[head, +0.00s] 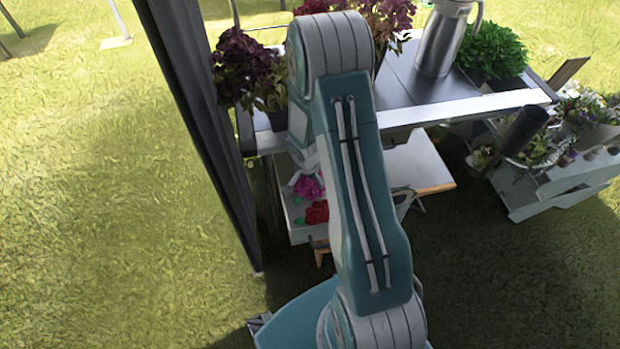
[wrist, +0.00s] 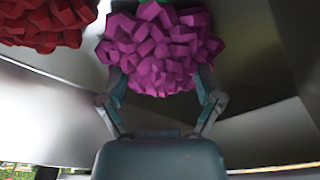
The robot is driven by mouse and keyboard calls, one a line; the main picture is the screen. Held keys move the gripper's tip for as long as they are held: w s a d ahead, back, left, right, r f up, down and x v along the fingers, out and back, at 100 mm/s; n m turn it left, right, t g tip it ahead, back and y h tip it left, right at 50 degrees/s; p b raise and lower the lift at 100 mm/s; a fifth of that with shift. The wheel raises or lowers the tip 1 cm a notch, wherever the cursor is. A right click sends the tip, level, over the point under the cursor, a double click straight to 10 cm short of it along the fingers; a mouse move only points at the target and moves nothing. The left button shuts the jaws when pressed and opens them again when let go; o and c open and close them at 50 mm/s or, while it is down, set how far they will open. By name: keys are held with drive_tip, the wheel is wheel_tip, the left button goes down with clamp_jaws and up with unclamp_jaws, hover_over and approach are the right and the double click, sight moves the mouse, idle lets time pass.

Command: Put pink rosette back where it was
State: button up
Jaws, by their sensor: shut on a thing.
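The pink rosette (wrist: 160,50) is a faceted magenta flower head. In the wrist view my gripper (wrist: 163,85) is shut on it, one finger on each side. In the head view the pink rosette (head: 308,187) shows just left of my arm, over a pale tray or shelf (head: 297,228) below the table. A red rosette (wrist: 45,22) is at the upper left of the wrist view, apart from the pink one. It also shows in the head view (head: 317,212), just below the pink one. My arm hides most of the gripper in the head view. I cannot tell whether the pink rosette touches the surface beneath.
A table (head: 400,92) above bears dark purple plants (head: 243,68), a metal jug (head: 441,40) and a green plant (head: 492,52). A dark post (head: 195,110) stands close on the left. A low planter stand (head: 565,180) is at the right. Grass is open at the far left.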

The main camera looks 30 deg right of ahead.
drive_tip(key=o, duration=0.8)
drive_tip(key=shift+o, duration=0.2)
wheel_tip(320, 180, up, 12)
drive_tip(key=a, duration=0.2)
wheel_tip(320, 180, up, 15)
drive_tip(key=n+t, duration=0.2)
drive_tip(key=n, duration=0.3)
hover_over(307, 186)
drive_tip(key=s+a, duration=0.5)
drive_tip(key=s+a+r+n+t, duration=0.1)
drive_tip(key=s+a+r+n, duration=0.2)
drive_tip(key=s+r, duration=0.2)
drive_tip(key=s+a+r+n+t+y, duration=0.1)
drive_tip(key=s+a+r+n, duration=0.2)
drive_tip(key=s, duration=0.5)
wheel_tip(307, 186, up, 2)
drive_tip(key=shift+r+n+t+y, duration=0.2)
drive_tip(key=shift+n+t+y, duration=0.15)
drive_tip(key=shift+n, duration=0.25)
